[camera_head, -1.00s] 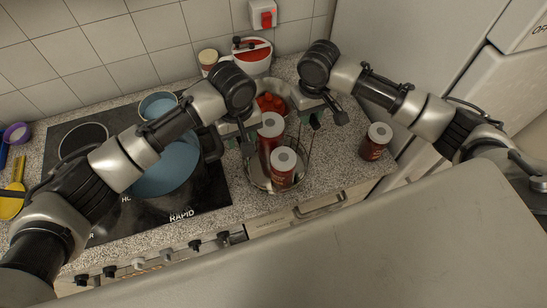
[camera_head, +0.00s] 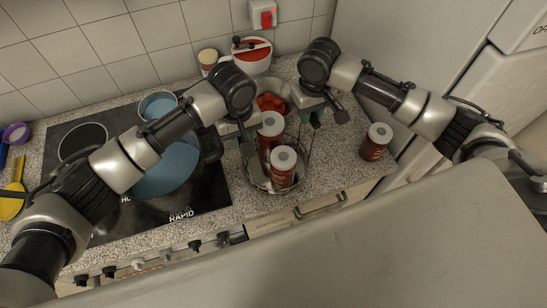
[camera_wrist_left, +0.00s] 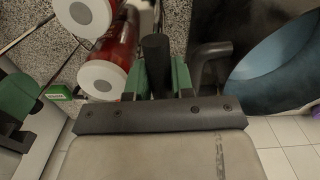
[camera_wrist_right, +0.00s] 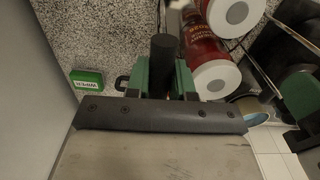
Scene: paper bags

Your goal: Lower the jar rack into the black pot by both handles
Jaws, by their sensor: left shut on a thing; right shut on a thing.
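The jar rack (camera_head: 250,180) is a thin wire frame with a round metal base, holding red jars (camera_head: 283,160) with pale lids. My left gripper (camera_head: 247,143) is shut on its left black handle (camera_wrist_left: 155,62). My right gripper (camera_head: 325,112) is shut on its right black handle (camera_wrist_right: 162,60). The rack appears upright over the counter, right of the hob; I cannot tell how far above the counter its base is. A large pot (camera_head: 170,170) on the hob has a blue inside and a black side handle; my left arm hides part of it.
A loose red jar (camera_head: 376,142) stands on the counter at right. A red-topped white container (camera_head: 251,57) and a small jar (camera_head: 208,60) stand by the tiled wall. A smaller blue-inside pot (camera_head: 157,104) sits behind the large pot. The counter front is clear.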

